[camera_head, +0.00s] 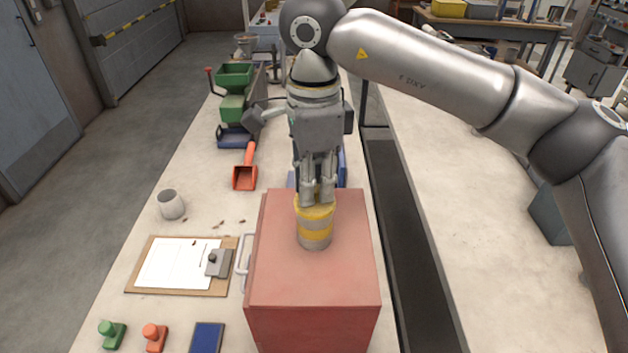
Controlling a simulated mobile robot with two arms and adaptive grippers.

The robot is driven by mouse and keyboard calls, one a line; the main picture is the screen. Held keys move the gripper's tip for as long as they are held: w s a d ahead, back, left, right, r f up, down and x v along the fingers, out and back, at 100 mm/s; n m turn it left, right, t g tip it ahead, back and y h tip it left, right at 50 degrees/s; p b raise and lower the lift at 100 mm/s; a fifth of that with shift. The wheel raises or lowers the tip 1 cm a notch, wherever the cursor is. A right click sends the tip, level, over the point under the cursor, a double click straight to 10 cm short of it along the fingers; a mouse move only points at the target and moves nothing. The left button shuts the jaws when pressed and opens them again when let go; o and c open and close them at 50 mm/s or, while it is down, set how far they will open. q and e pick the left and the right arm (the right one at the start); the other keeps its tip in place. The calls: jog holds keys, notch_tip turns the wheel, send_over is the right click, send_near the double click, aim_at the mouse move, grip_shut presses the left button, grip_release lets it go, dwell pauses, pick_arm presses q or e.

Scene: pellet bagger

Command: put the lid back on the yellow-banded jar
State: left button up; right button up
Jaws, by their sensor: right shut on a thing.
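The yellow-banded jar (314,240) stands upright on top of a red box (290,285). It is grey with a yellow band around its middle. Its yellow lid (314,211) shows at the jar's top, under my right gripper (316,198). My right gripper points straight down and is shut on the lid, with its fingers partly hiding the lid's top. The lid looks level and in line with the jar; I cannot tell whether it is fully seated. My left gripper is not in view.
Left of the box are a clipboard (155,263), a grey cup (171,204), a red scoop (246,176) and several small brown bits. A green machine (234,105) stands farther back. Green and orange stamps (154,335) lie in front. A dark belt (400,220) runs along the right.

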jog(key=o, duration=0.8)
jog(key=shift+o, duration=0.3)
jog(key=o, duration=0.5)
jog(key=shift+c, duration=0.2)
jog(key=shift+r+p, duration=2.15)
jog(key=shift+r, duration=1.4)
